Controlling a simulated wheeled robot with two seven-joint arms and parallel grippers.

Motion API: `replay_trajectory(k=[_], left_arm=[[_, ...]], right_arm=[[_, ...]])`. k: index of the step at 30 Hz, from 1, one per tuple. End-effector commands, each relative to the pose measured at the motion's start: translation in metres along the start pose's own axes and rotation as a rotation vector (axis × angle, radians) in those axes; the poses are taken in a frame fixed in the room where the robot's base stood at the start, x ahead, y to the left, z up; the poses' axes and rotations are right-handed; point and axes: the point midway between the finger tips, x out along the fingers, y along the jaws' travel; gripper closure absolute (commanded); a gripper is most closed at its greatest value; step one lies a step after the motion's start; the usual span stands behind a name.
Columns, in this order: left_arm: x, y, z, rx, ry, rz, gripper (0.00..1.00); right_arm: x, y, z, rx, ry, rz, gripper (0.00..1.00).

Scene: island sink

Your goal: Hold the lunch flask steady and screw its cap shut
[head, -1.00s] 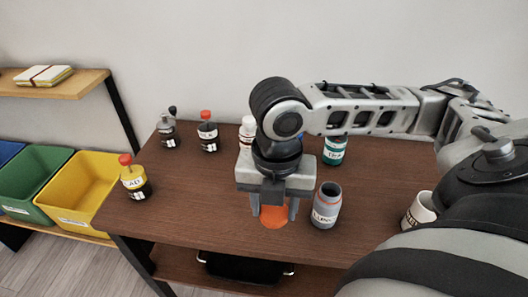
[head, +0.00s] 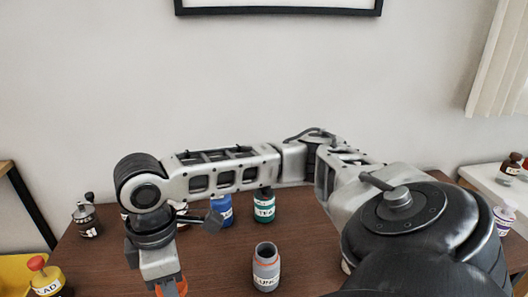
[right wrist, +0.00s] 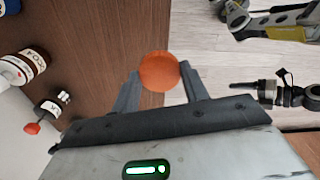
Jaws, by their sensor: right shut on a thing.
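The lunch flask (head: 266,270), a grey jar with an orange ring below its open mouth, stands upright on the brown table. Its cap is orange (right wrist: 159,71) and sits between the two fingertips of my right gripper (right wrist: 160,80) in the right wrist view. In the head view that gripper (head: 170,288) is at the bottom edge, left of the flask and apart from it, with the orange cap (head: 181,287) partly cut off. My right gripper is shut on the cap. I cannot tell its height above the table.
A teal jar (head: 264,206) and a blue jar (head: 222,208) stand behind the flask. A dark-knobbed bottle (head: 86,218) and a yellow red-topped bottle (head: 46,280) stand at left.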

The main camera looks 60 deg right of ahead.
Motion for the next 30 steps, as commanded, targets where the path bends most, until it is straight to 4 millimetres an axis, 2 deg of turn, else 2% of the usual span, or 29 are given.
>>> replay_trajectory(k=[3,6,9,12,16,23,27,30], left_arm=[[0.001,0.0,-0.002,0.001,0.004,-0.001,0.27],[0.001,-0.001,-0.003,0.002,0.006,-0.001,0.27],[0.002,-0.001,-0.003,0.002,0.006,-0.001,0.27],[0.002,-0.001,-0.002,0.002,0.004,-0.001,0.27],[0.002,-0.001,-0.001,0.002,0.002,-0.001,0.27],[0.002,0.0,0.001,0.001,-0.002,0.0,0.27],[0.001,0.0,0.003,0.0,-0.006,0.0,0.64],[0.001,0.0,0.003,0.0,-0.007,0.0,0.64]], right_arm=[[-0.002,0.009,-0.018,0.348,0.0,0.006,0.76],[-0.003,0.015,-0.029,0.595,-0.002,0.014,0.76],[-0.004,0.02,-0.037,0.78,-0.004,0.021,0.76],[-0.005,0.022,-0.041,0.895,-0.005,0.026,0.76],[-0.005,0.024,-0.043,0.959,-0.005,0.029,0.76],[-0.005,0.024,-0.043,0.965,-0.005,0.029,0.76],[-0.005,0.024,-0.043,0.963,-0.005,0.029,0.76],[-0.005,0.023,-0.044,0.961,-0.005,0.029,0.76]])
